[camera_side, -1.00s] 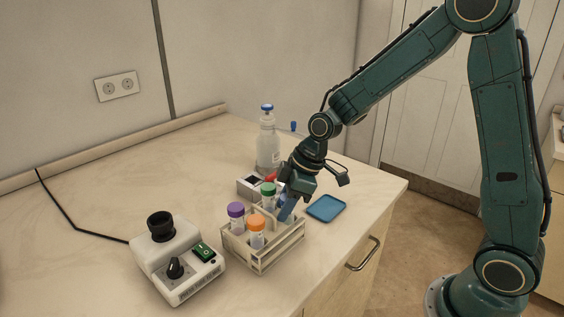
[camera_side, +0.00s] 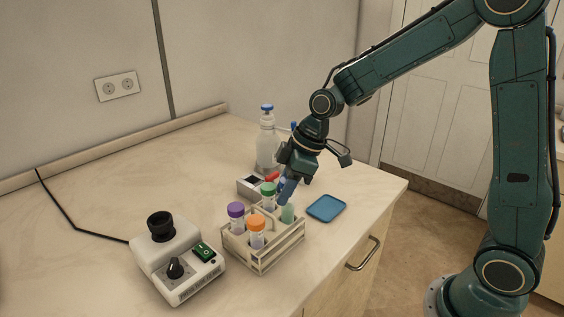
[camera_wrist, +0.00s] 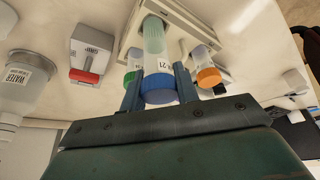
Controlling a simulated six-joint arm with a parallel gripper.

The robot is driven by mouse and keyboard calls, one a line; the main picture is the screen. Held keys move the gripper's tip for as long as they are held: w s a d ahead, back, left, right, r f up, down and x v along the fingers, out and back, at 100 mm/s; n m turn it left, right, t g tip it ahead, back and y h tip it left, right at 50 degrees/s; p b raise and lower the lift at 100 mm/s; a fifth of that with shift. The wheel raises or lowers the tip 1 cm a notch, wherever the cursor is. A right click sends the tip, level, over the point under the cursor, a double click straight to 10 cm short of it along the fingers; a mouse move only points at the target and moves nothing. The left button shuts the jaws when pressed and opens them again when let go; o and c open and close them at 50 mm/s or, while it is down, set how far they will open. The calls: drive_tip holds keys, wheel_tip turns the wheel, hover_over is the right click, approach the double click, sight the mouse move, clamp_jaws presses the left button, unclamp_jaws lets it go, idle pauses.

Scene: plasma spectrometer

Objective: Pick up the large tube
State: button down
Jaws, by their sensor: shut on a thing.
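The large tube, with a blue cap and pale green contents, shows in the wrist view (camera_wrist: 155,36) with its cap between my two fingers. In the side view the tube (camera_side: 287,214) hangs below my gripper (camera_side: 287,190), upright, over the right part of the wooden rack (camera_side: 262,262). My gripper, also in the wrist view (camera_wrist: 158,82), is shut on the blue cap. I cannot tell whether the tube's lower end is clear of the rack.
Purple-capped (camera_side: 236,215), orange-capped (camera_side: 257,232) and green-capped (camera_side: 268,196) tubes stand in the rack. A blue tray (camera_side: 326,208) lies to its right. A white device (camera_side: 178,262) stands to its left. A water bottle (camera_side: 267,150) and a small white device (camera_side: 249,187) stand behind.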

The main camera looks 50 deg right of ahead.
wheel_tip(320, 180, up, 16)
drive_tip(key=shift+f, duration=0.25)
drive_tip(key=shift+w, duration=0.1)
idle(0.6)
